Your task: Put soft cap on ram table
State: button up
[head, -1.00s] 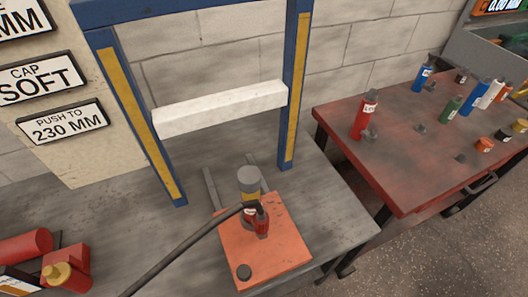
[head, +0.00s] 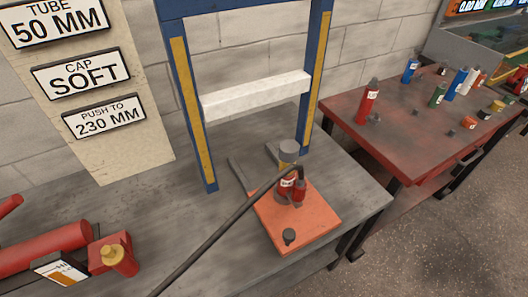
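A wall sign (head: 81,73) reads "CAP SOFT". No piece is clearly marked as the soft cap. Several small dark pieces lie on the red table (head: 395,145), too small to tell apart. My gripper is not in view.
The blue press frame (head: 184,95) carries a white crossbar (head: 255,97) above the cylinder. Red tools (head: 108,255) lie on the grey bench at lower left. Colored bottles (head: 368,100) stand on the red table.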

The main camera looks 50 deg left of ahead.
aim_at(208, 265)
jog(key=k, duration=2.15)
jog(key=u, duration=1)
jog(key=i, duration=1)
jog(key=z, duration=0.05)
